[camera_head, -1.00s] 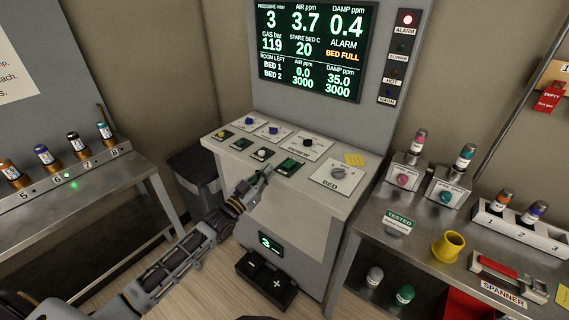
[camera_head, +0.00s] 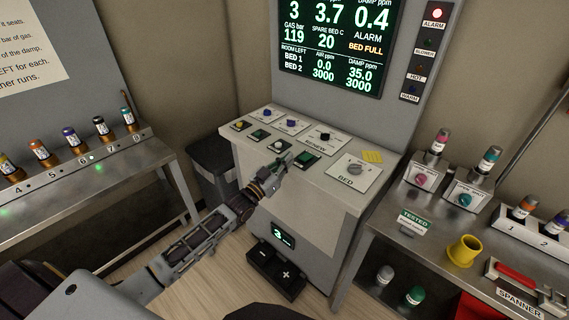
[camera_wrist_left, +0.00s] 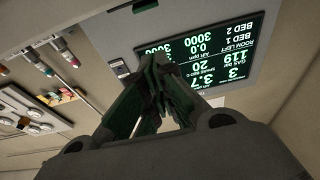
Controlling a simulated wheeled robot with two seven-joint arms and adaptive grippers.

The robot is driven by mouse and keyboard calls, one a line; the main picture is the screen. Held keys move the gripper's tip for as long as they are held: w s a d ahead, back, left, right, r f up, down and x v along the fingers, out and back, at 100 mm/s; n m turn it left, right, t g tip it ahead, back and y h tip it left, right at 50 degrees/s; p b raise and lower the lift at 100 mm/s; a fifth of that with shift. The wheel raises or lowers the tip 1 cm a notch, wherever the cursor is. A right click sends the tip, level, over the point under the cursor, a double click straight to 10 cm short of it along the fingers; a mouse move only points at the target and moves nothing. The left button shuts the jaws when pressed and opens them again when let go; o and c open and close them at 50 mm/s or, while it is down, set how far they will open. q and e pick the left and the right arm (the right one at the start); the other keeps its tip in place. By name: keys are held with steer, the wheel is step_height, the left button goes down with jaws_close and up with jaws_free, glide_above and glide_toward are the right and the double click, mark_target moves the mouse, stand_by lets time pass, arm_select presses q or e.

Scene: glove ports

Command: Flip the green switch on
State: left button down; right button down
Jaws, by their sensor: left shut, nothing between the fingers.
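A green rocker-like switch (camera_head: 306,159) sits on the sloping top of the grey console, toward its front edge. A smaller green control (camera_head: 259,134) is farther left in the same row, and I cannot tell the on or off position of either. My left gripper (camera_head: 286,157) is shut and empty, just left of the larger green switch and in front of the white button (camera_head: 279,145). I cannot tell whether it touches the panel. In the left wrist view its dark green fingers (camera_wrist_left: 154,75) meet in front of the upside-down screen, and the switch is hidden. My right gripper is not in view.
The console top also carries a yellow button (camera_head: 239,124), blue knobs, a black knob (camera_head: 325,136) and a BED dial (camera_head: 354,168). The screen (camera_head: 338,45) stands behind. Metal benches flank the console, with a yellow cup (camera_head: 464,250) at right.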

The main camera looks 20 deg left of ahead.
mark_target(299, 164)
arm_select(q)
steer(key=shift+x, duration=2)
steer(key=shift+p+x, duration=0.4)
steer(key=shift+x, duration=1.4)
steer(key=shift+w+d, duration=0.1)
steer(key=shift+w, duration=0.1)
steer(key=f, duration=0.3)
steer(key=shift+s+f, duration=0.15)
steer(key=shift+s, duration=0.1)
steer(key=shift+f, duration=0.25)
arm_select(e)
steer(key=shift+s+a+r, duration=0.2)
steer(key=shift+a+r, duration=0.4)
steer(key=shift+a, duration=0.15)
